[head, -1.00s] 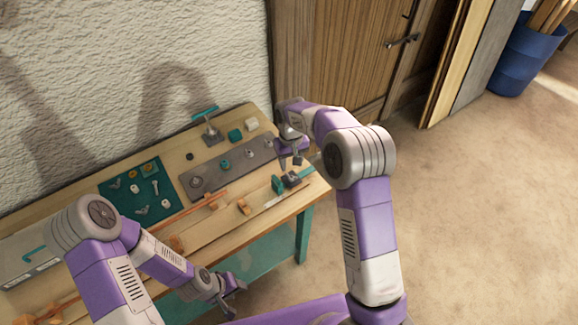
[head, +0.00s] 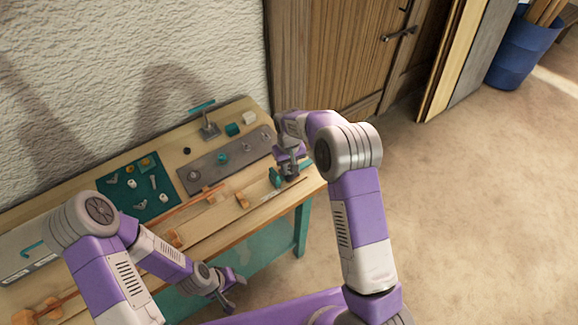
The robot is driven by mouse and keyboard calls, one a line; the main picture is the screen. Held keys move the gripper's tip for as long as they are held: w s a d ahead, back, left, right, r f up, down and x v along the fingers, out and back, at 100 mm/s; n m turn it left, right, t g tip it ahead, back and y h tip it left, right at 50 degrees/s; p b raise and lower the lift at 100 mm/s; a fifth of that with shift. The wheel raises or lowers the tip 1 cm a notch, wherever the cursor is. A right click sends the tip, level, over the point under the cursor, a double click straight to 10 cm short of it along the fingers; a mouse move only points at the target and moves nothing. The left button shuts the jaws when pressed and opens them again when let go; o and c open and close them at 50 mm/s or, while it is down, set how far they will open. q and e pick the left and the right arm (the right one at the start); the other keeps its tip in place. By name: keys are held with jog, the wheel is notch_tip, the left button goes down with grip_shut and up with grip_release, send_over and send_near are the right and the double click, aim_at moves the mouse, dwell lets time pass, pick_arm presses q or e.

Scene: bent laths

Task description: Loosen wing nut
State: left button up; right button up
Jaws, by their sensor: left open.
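I cannot clearly make out the wing nut; a winged-looking small part (head: 112,179) lies on the dark green mat (head: 122,210). My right gripper (head: 289,173) points down at the table's right end, over a small dark block, which it now mostly covers. A teal piece (head: 275,178) stands just left of it. Its fingertips are too small and overlapped to show whether they are open or shut, or touch anything. My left gripper (head: 232,299) is open and empty, low in front of the table's front edge.
The wooden workbench (head: 235,228) carries a grey plate (head: 205,175) with several round fittings, a teal-handled stand (head: 208,125), and long laths (head: 185,212) with small wooden blocks. A cabinet (head: 325,60) stands behind. The floor to the right is clear.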

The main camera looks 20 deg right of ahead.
grip_shut()
jog(key=shift+m, duration=1.7)
jog(key=o, duration=0.8)
grip_release()
jog(key=shift+c, duration=0.2)
jog(key=shift+r, duration=0.15)
notch_tip(320, 180, up, 7)
jog(key=shift+r+p, duration=0.2)
jog(key=shift+p, duration=0.15)
